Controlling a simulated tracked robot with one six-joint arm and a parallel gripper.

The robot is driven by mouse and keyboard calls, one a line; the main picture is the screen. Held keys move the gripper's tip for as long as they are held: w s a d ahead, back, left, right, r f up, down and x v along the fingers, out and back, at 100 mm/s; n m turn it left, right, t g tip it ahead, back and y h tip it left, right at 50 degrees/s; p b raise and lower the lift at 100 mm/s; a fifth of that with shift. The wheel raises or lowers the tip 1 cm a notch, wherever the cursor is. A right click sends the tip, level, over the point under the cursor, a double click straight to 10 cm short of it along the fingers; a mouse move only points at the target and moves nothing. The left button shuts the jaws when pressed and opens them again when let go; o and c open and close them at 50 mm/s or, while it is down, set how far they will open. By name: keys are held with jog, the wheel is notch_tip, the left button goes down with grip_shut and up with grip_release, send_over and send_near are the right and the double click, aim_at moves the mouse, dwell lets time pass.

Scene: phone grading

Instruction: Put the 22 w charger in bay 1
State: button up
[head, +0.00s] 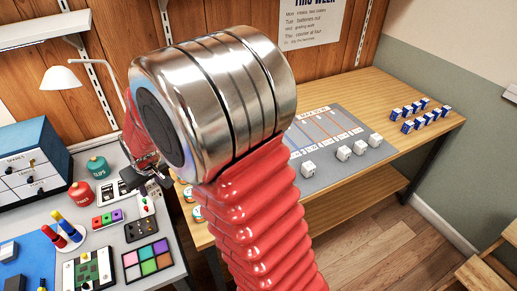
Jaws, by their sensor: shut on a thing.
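A grey mat (328,154) lies on the wooden table at right, with a row of marked bays at its far side; their numbers are too small to read. Several white cubes, perhaps chargers, stand near its front and right edges, one at the left (308,168) and one at the right (375,140). I cannot read their wattages. My gripper (158,177) is small and partly hidden at left, beyond my big arm joint, over the right side of the grey bench. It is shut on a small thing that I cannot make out.
The grey bench (205,262) holds a blue drawer cabinet (28,165), red and green pots, a colour-square pad (147,262) and a circuit board (88,272). Several blue-and-white boxes (420,117) stand at the wooden table's right end. Bare wood (375,90) lies behind the mat.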

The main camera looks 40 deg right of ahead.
jog(key=shift+d, duration=0.15)
jog(key=w+d+m, duration=0.2)
jog(key=w+d, duration=0.1)
jog(key=d, duration=2.1)
jog(key=s+d, duration=0.3)
jog(key=d, duration=0.7)
jog(key=s+d+r+m+h, duration=0.1)
jog(key=s+d, duration=0.2)
jog(key=d, duration=0.8)
jog(key=shift+r+m, duration=0.15)
jog(key=shift+m, duration=0.15)
jog(key=shift+s+d, duration=0.1)
jog(key=shift+f, duration=3.15)
jog(key=shift+f, duration=0.15)
jog(key=shift+f, duration=1.75)
